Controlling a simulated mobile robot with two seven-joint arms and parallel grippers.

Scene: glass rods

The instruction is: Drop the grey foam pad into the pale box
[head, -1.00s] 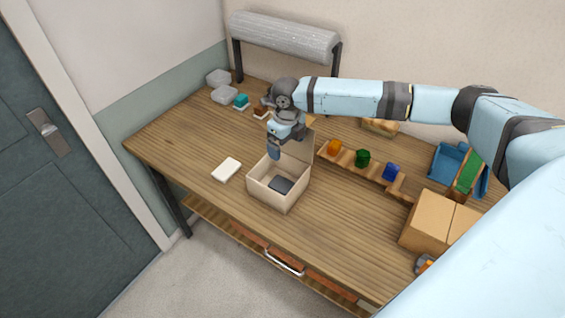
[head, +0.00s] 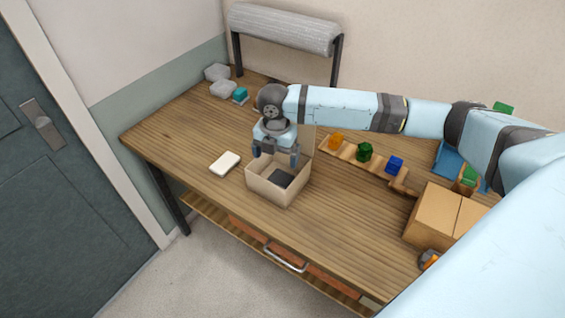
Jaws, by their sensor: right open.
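The pale box (head: 276,195) stands open on the wooden table, its lid raised at the back. The grey foam pad (head: 282,179), a dark flat piece, lies inside on the box's floor. My right gripper (head: 274,158) is open and empty above the back part of the box, with its fingers pointing down and apart from the pad. The gripper and wrist hide part of the raised lid. My left gripper is not in view.
A white block (head: 224,164) lies left of the box. A wooden strip (head: 346,153) with orange, green and blue pieces runs to the right. A cardboard box (head: 432,214) stands at the right. The front left of the table is clear.

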